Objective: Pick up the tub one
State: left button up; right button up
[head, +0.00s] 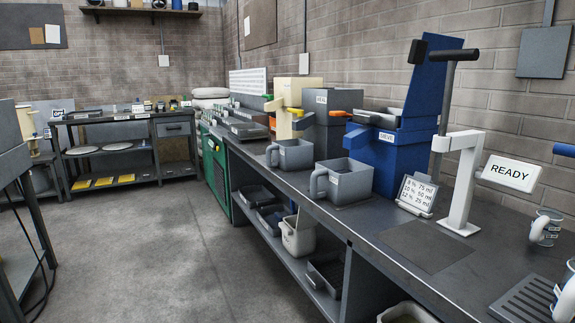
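Two grey square tubs with side handles stand upright on the long bench. The nearer tub (351,184) is in front of the blue machine marked SIEVE. The farther tub (294,155) is in front of the grey machine marked MEAL. On the shelf under the bench is a pale tub (298,236); another pale tub (405,313) is cut off at the bottom edge. I cannot tell which of these is "tub one". Neither of my grippers is in view.
The blue sieve machine (385,165), a notice card (416,193) and a white stand with a READY sign (511,173) occupy the bench. A dark mat (427,246) is bare. The floor (150,250) left of the bench is clear.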

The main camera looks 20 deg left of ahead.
aim_at(289, 156)
jog(key=i+j, duration=0.45)
jog(key=j, duration=0.3)
jog(key=i+j+z, duration=0.1)
jog(key=i+j, duration=0.35)
jog(key=j, duration=0.3)
jog(key=i+j, duration=0.2)
jog(key=j, duration=0.2)
jog(key=i+j+z, duration=0.1)
jog(key=i+j, duration=0.15)
jog(key=j, duration=0.15)
